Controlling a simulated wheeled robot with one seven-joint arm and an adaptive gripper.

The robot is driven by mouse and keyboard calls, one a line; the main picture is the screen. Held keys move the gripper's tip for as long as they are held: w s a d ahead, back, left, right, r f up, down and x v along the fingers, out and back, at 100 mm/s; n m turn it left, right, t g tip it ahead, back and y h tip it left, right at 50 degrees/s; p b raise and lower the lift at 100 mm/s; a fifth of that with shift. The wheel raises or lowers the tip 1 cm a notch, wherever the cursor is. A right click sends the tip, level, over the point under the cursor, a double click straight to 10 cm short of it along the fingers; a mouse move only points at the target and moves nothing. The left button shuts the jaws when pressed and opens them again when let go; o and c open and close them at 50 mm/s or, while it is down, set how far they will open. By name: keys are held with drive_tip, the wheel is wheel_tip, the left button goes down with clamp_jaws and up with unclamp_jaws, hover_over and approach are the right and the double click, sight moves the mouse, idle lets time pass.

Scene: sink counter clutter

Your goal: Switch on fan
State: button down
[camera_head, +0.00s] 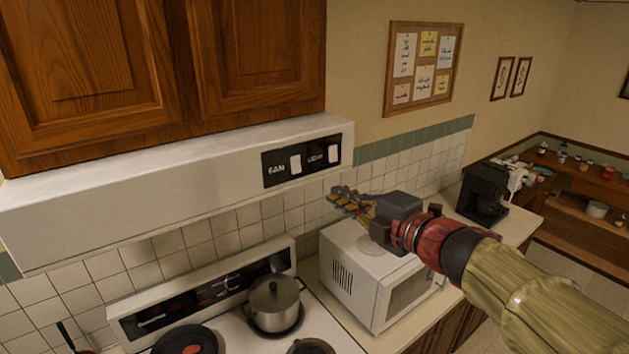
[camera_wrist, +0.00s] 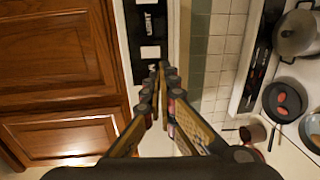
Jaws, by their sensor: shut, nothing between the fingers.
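The white range hood (camera_head: 150,192) carries a black switch panel (camera_head: 314,160) at its right front. The panel has a FAN label with a white rocker, the fan switch (camera_head: 295,164), beside it. Further right are a LIGHT label and the light switch (camera_head: 333,152). The wrist view shows the panel turned, with the fan switch (camera_wrist: 150,52) just beyond the fingertips. My gripper (camera_head: 337,195) is shut and empty, in front of and a little below right of the panel in the head view. In the wrist view my gripper (camera_wrist: 163,70) partly covers the FAN label. I cannot tell whether it touches the panel.
Wooden cabinets (camera_head: 160,70) stand above the hood. Below are the stove with a lidded pot (camera_head: 274,303) and a dark pan (camera_head: 185,341). A white microwave (camera_head: 348,285) and a black coffee maker (camera_head: 483,192) stand on the counter to the right.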

sight(297, 173)
drive_tip(key=p+x, duration=0.2)
drive_tip(key=x, duration=1.1)
drive_tip(key=shift+w+a, duration=0.15)
drive_tip(key=shift+w, duration=0.1)
drive_tip(key=shift+w+f, duration=0.1)
drive_tip(key=shift+a+f+b, duration=0.1)
drive_tip(key=shift+f+b, duration=0.1)
drive_tip(key=shift+b, duration=0.45)
drive_tip(key=b, duration=0.3)
drive_tip(key=shift+w+a+f+t+y, duration=0.15)
drive_tip(key=shift+w+f+t+y, duration=0.05)
drive_tip(key=shift+w+t+y, duration=0.1)
drive_tip(key=shift+r, duration=0.3)
